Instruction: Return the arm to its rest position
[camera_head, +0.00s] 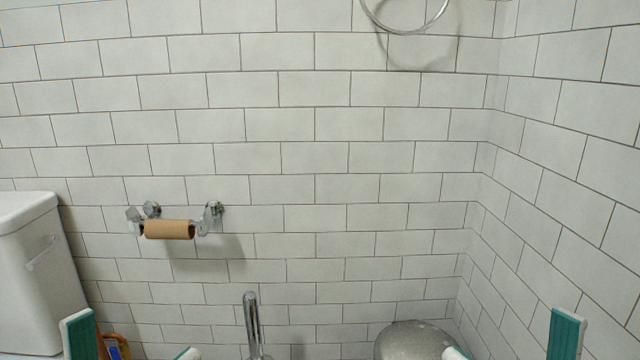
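My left gripper (133,340) shows at the bottom left edge. Its two green-and-white fingertips are wide apart, with nothing seen between them in its grasp. My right gripper (510,340) shows at the bottom right edge, its fingertips likewise wide apart and empty. Only the finger ends show. The rest of both arms is below the picture.
A white toilet tank (30,270) stands at the left. A holder with a bare brown cardboard roll (170,229) is on the tiled wall. A chrome handle (252,320) and a grey rounded lid (412,340) stand low. A metal ring (405,32) hangs above.

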